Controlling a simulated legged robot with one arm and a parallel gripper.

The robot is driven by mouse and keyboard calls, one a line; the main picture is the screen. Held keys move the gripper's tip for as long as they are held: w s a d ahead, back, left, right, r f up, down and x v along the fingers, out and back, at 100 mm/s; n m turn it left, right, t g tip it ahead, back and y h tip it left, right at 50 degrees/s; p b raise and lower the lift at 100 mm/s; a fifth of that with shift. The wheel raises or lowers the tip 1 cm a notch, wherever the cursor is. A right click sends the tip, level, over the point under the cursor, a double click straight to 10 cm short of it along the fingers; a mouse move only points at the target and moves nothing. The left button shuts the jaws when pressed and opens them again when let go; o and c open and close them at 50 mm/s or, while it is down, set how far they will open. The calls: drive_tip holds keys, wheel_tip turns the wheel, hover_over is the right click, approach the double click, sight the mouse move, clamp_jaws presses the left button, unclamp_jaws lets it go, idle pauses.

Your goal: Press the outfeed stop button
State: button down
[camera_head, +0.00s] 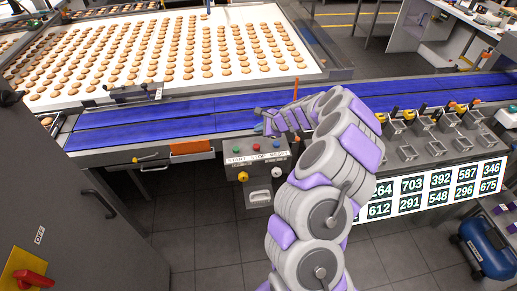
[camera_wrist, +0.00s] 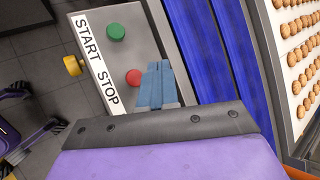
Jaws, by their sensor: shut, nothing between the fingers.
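The control panel (camera_head: 259,164) stands at the front of the blue conveyor, with a START STOP RESET label. Its red stop button (camera_head: 257,147) sits between the green start button (camera_head: 238,149) and a blue button (camera_head: 276,144). My gripper (camera_head: 262,129) is over the back of the panel. Its blue fingers (camera_wrist: 158,66) are shut and empty, just right of the red button in the wrist view. I cannot tell their height above the panel.
The blue conveyor (camera_head: 110,136) runs behind the panel, with a biscuit-covered tray belt (camera_head: 324,66) beyond. A yellow knob (camera_wrist: 73,66) is on the panel's front. A dark cabinet (camera_head: 60,190) stands at left. Small bins (camera_head: 407,152) line the right side.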

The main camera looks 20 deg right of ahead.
sight(259, 147)
drive_tip(key=f+b, duration=0.1)
drive_tip(key=a+f+b, duration=0.1)
drive_tip(key=f+b, duration=0.1)
drive_tip(key=shift+a+f, duration=0.35)
drive_tip(key=shift+f, duration=0.05)
drive_tip(key=shift+f+b, duration=0.35)
drive_tip(key=shift+f, duration=0.4)
drive_tip(key=shift+d+f, duration=0.35)
drive_tip(key=shift+d, duration=0.35)
drive_tip(key=shift+a, duration=0.55)
drive_tip(key=shift+d, duration=0.4)
